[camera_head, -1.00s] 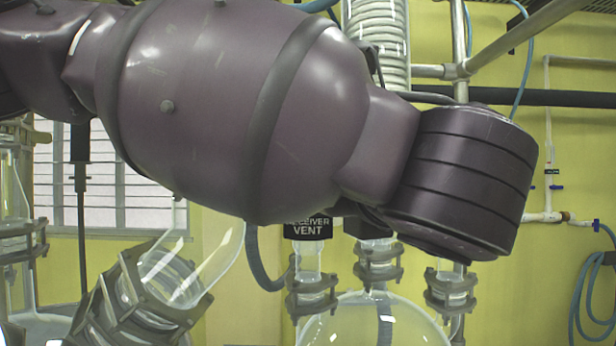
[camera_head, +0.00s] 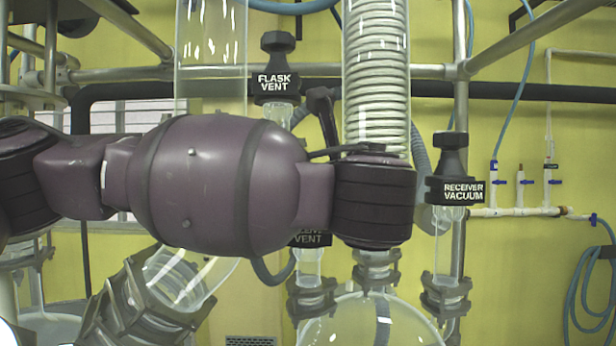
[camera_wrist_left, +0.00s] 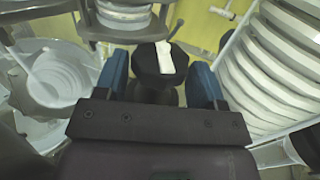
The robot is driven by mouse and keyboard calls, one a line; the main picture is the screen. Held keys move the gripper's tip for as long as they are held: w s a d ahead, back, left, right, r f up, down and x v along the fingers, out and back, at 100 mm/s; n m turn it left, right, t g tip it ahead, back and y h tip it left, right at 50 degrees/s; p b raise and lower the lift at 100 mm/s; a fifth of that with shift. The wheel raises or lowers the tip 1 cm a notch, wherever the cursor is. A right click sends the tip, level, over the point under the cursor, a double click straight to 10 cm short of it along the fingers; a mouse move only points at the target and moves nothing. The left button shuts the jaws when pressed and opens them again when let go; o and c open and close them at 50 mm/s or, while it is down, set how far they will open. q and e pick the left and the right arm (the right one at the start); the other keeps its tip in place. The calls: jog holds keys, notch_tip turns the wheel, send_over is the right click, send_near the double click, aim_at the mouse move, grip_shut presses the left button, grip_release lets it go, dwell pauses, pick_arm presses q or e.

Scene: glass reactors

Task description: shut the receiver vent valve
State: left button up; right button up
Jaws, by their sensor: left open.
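The receiver vent valve (camera_head: 309,239) is mostly hidden behind my left arm in the head view. Only the lower part of its black label and the glass neck below show. In the left wrist view, a black valve knob (camera_wrist_left: 151,80) with a white bar on top sits between the two blue fingers of my left gripper (camera_wrist_left: 160,78). The fingers are open, one on each side of the knob. I cannot tell whether either touches it. My left gripper's fingers are hidden in the head view. My right gripper is not in view.
The flask vent valve (camera_head: 275,84) stands above my left arm, and the receiver vacuum valve (camera_head: 456,189) stands to its right. A glass coil column (camera_head: 376,75) rises behind the wrist. A round glass receiver (camera_head: 360,322) is below. Metal frame bars (camera_head: 420,71) cross behind.

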pick_arm(q)
jog(key=shift+p+x, duration=0.4)
jog(key=shift+x, duration=0.4)
jog(key=c, duration=0.6)
